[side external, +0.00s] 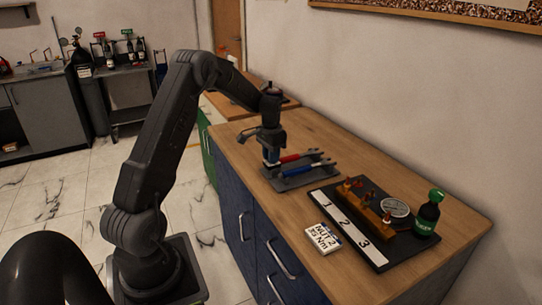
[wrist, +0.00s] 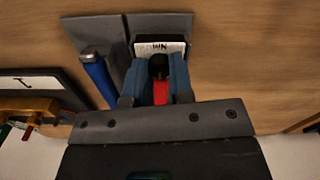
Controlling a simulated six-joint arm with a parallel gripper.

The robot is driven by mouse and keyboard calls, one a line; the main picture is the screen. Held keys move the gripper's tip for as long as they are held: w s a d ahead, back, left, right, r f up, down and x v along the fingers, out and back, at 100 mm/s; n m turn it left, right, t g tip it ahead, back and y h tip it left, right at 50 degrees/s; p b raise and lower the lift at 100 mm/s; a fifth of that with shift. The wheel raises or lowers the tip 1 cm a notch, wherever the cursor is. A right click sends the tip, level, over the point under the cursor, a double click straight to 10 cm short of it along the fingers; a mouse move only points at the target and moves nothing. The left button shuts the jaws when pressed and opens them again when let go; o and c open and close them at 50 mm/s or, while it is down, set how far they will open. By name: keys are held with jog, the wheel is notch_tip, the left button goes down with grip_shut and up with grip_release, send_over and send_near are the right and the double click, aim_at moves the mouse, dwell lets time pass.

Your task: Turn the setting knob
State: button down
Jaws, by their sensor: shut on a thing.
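A red-handled wrench (side external: 290,158) and a blue-handled wrench (side external: 284,169) lie side by side on a grey tray (side external: 298,183). In the wrist view, my gripper (wrist: 157,68) has its blue fingers on both sides of a black knob (wrist: 158,66) at the end of the red handle (wrist: 160,93). The gripper is shut on this knob. In the side external view, my gripper (side external: 270,158) points down over the tray's left end and hides the knob. A white plate (wrist: 161,48) with dark lettering, partly hidden, lies just beyond the knob.
A black board (side external: 375,258) numbered 1, 2, 3 carries a wooden block (side external: 365,208) with upright pegs, a round gauge (side external: 395,207) and a green-capped bottle (side external: 428,213). A card (side external: 323,238) reading "NUT 2 35 Nm" lies at the table's front. Wood behind the tray is clear.

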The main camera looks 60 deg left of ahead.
jog(key=c, duration=1)
grip_release()
notch_tip(320, 180, up, 14)
